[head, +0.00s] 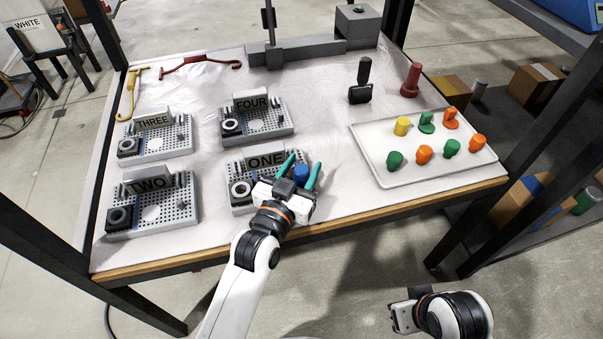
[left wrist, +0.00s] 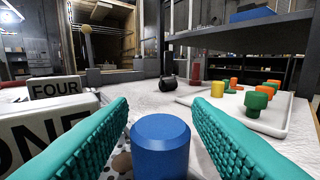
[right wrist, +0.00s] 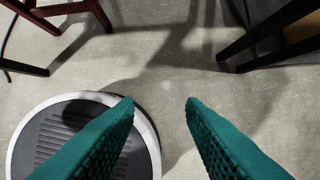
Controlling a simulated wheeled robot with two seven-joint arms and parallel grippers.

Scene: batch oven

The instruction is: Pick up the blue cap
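The blue cap (head: 301,173) is at the right end of the fixture labelled ONE (head: 237,167), near the table's front. My left gripper (head: 301,168) is open, with one teal finger on each side of the cap. In the left wrist view the blue cap (left wrist: 160,146) stands upright between the two fingers, with a gap visible on both sides. What lies directly under the cap is mostly hidden. My right gripper (right wrist: 160,102) is open and empty, away from the table and above the floor.
A white tray (head: 385,179) with several green, orange and yellow caps lies at the right. Fixtures TWO (head: 190,212), THREE (head: 184,135) and FOUR (head: 283,117) stand left and behind. A black-handled tool (head: 360,92) and a red piece (head: 411,80) stand further back.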

